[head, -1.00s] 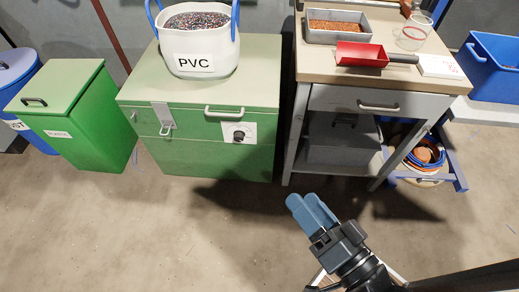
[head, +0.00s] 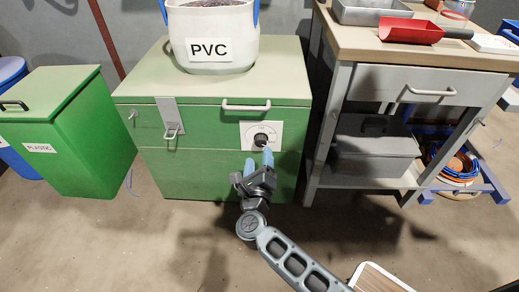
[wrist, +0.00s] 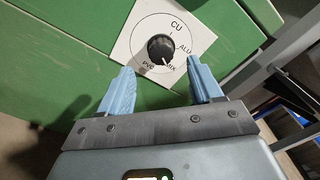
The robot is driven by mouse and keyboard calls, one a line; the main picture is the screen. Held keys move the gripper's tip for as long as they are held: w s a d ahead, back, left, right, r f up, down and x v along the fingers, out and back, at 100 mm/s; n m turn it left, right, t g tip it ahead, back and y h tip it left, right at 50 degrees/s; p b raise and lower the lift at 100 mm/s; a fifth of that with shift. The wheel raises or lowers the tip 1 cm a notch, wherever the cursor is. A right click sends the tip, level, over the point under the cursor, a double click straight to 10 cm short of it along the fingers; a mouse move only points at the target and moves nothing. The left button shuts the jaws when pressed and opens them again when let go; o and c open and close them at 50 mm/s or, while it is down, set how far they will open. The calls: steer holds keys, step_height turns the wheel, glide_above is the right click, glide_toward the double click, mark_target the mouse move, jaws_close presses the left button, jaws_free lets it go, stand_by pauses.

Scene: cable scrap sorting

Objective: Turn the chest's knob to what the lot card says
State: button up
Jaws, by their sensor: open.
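The green chest (head: 215,170) has a black knob (head: 261,140) on a white dial plate (head: 275,131) at its front right. In the wrist view the knob (wrist: 160,48) sits between labels CU, ALU, MIX and PVC; its light mark appears near MIX, toward the picture's bottom. My gripper (head: 258,161) is open in front of the dial, its blue fingers (wrist: 160,78) on either side below the knob and apart from it. A white card (head: 492,43) lies on the workbench; its text is unreadable, and I cannot tell whether it is the lot card.
A white PVC tub (head: 212,45) stands on the chest lid, which has a handle (head: 246,107) and a latch (head: 170,120). A green PLASTIC bin (head: 60,130) is at left. The workbench (head: 430,50) with a red scoop (head: 410,31) stands close at right.

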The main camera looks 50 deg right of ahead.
mark_target(260, 143)
steer(key=b+x, duration=0.1)
steer(key=x, duration=0.5)
steer(key=shift+w+d, duration=0.2)
steer(key=shift+d, duration=0.15)
steer(key=c, duration=1.1)
